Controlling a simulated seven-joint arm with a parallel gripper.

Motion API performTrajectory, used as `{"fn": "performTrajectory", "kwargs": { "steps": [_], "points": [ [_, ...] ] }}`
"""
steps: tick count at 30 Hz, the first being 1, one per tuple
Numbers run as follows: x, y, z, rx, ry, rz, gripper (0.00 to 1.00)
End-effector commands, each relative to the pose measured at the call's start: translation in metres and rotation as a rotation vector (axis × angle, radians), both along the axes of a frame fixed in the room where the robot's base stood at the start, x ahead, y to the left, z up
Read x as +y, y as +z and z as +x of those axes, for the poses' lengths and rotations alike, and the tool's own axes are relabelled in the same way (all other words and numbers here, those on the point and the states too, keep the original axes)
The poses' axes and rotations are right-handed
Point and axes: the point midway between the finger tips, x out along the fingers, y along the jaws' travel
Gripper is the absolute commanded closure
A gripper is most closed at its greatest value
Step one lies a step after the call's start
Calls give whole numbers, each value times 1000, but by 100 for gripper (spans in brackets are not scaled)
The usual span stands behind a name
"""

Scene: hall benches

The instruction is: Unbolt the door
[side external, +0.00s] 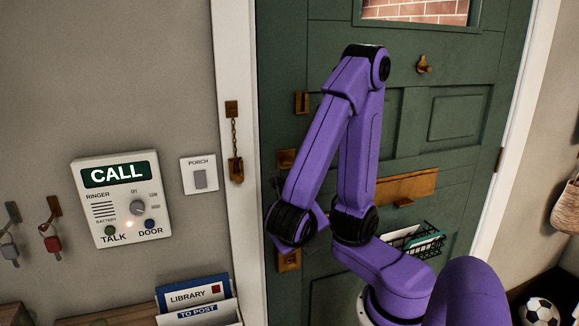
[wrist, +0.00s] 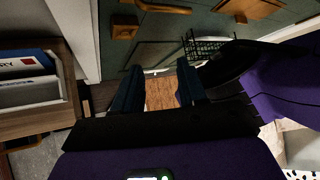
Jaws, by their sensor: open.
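The green door (side external: 420,165) looks closed in its white frame. Along its left edge are an upper brass fitting (side external: 302,103), a middle brass plate (side external: 287,158) and a lower brass plate (side external: 288,261), the last two partly hidden by my arm. I cannot tell which is the bolt. A brass chain (side external: 236,150) hangs on the left frame, apart from the door. In the wrist view my gripper (wrist: 158,73) is open and empty, its dark fingers pointing toward a brown mat. Brass fittings (wrist: 124,31) show beyond the fingers, not touching them. In the side view the fingers are hidden.
A CALL intercom (side external: 120,200), a porch switch (side external: 199,178) and hanging keys (side external: 52,240) are on the left wall. A letter rack (side external: 200,300) stands below. A brass mail flap (side external: 405,187) and wire basket (side external: 420,240) are on the door. A football (side external: 540,312) lies at right.

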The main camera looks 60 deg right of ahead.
Motion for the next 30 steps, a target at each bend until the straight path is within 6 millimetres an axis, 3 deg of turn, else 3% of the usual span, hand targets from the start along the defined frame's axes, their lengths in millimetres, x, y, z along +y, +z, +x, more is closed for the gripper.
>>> {"fn": "performTrajectory", "kwargs": {
  "steps": [6,12,20,30],
  "points": [
    [11,45,21,271,322,-469,58],
    [26,72,28,428,421,-723,58],
    [25,78,31,465,433,-773,58],
    [3,76,40,464,431,-770,58]
  ]
}}
